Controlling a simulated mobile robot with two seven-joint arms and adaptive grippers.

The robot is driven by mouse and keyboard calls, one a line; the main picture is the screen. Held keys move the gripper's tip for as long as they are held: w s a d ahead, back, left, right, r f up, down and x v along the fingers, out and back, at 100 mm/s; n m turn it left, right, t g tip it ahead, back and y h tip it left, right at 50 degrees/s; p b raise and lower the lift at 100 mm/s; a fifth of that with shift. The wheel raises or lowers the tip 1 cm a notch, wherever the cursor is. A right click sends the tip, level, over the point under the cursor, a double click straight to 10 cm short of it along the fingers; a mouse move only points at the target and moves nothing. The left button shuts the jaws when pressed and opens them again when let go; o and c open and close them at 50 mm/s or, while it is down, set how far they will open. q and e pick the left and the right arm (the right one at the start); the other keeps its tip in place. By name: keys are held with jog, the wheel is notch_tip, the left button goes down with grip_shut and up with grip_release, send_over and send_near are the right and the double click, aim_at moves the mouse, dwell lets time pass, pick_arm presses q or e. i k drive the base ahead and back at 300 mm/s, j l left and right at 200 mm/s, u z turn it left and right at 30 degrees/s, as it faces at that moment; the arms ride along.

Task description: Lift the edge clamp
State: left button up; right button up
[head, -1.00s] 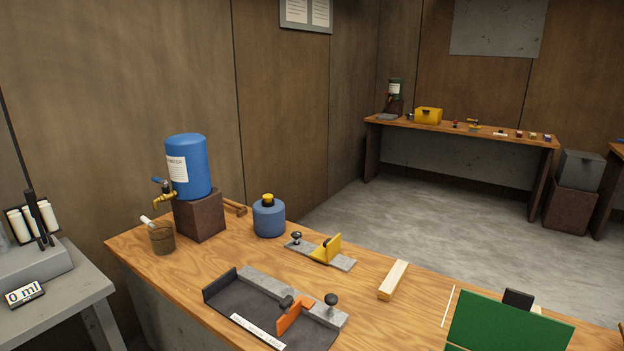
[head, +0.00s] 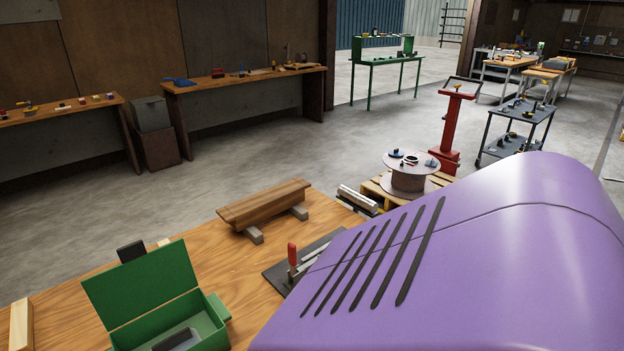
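I see no thing that I can surely name as the edge clamp. Neither of my grippers shows in the head view.
An open green box (head: 150,285) stands on the bench at lower left. A brown plank piece (head: 264,203) rests on grey blocks behind the mat. Beyond are a reel (head: 410,178) on a pallet, a red stand (head: 452,125) and open concrete floor.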

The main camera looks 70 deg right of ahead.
aim_at(291, 247)
jog(key=z, duration=1.95)
jog(key=u, duration=0.5)
jog(key=l+u, duration=0.2)
jog(key=u, duration=0.25)
jog(key=l+u, duration=0.25)
jog(key=u, duration=0.2)
jog(key=l+u, duration=0.25)
jog(key=u, duration=0.15)
jog(key=l+u, duration=0.25)
jog(key=k+l+u, duration=0.25)
jog(key=l, duration=0.15)
jog(key=l+u, duration=0.2)
jog(key=k+l+u, duration=0.2)
jog(key=l, duration=0.3)
jog(key=k+l+u, duration=0.15)
jog(key=k+l, duration=0.25)
jog(key=l, duration=0.1)
